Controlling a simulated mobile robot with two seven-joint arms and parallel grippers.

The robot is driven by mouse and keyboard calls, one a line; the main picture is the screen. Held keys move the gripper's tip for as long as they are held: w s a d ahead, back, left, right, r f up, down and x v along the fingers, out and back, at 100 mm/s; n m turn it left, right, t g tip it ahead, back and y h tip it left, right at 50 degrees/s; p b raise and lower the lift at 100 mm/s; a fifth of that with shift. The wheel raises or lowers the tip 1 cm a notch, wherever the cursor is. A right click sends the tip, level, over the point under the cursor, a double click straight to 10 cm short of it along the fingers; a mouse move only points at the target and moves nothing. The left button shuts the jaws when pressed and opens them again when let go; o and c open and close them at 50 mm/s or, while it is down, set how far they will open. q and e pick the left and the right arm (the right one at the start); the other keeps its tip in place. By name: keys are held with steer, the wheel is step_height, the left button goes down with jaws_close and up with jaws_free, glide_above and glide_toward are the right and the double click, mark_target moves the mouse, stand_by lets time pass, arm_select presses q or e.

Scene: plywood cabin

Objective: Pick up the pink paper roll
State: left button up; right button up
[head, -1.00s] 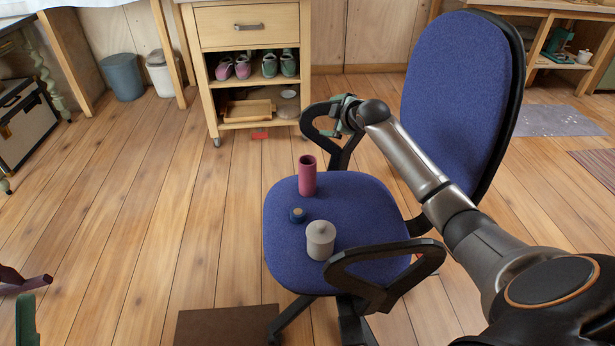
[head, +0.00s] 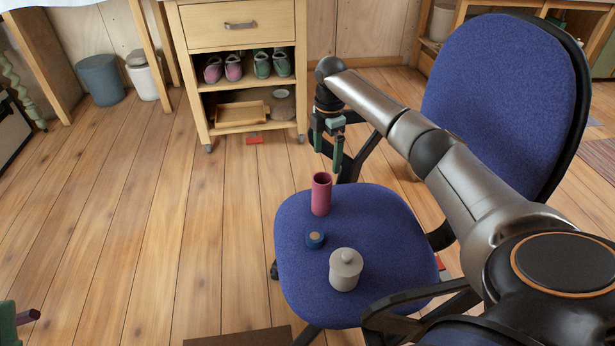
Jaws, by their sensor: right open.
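The pink paper roll (head: 321,196) stands upright near the back edge of the blue chair seat (head: 385,235), its hollow top facing up. My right gripper (head: 327,161) is just above and slightly behind the roll in the head view, with its green fingers pointing down. It is open and empty, and the roll stands clear below the fingertips. My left gripper (head: 8,322) shows only as a green and dark piece at the lower left edge; its jaws cannot be made out.
The chair's armrest (head: 415,300) and backrest (head: 505,100) flank the right side. A wooden cart (head: 240,60) with shoes stands behind.

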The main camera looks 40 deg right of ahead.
mark_target(325, 178)
steer(key=shift+w+d+f, duration=0.1)
steer(key=shift+w+f, duration=0.1)
steer(key=shift+w, duration=0.1)
step_height(325, 178, down, 3)
steer(key=shift+r+b, duration=0.1)
steer(key=shift+b, duration=0.65)
step_height(325, 178, down, 4)
steer(key=shift+s+r+b, duration=0.1)
steer(key=shift+r+b, duration=0.1)
steer(key=shift+b, duration=0.4)
steer(key=f+b, duration=0.1)
steer(key=f, duration=0.1)
steer(key=f+b, duration=0.1)
steer(key=f, duration=0.2)
steer(key=shift+a+f+b, duration=0.35)
steer(key=shift+b, duration=0.05)
arm_select(q)
steer(key=f, duration=0.1)
steer(key=f+h, duration=0.1)
steer(key=s+f+h, duration=0.1)
steer(key=shift+d+f+m, duration=0.15)
steer(key=shift+d+m, duration=0.15)
steer(key=shift+d, duration=0.05)
arm_select(e)
steer(key=shift+r, duration=0.1)
jaws_close()
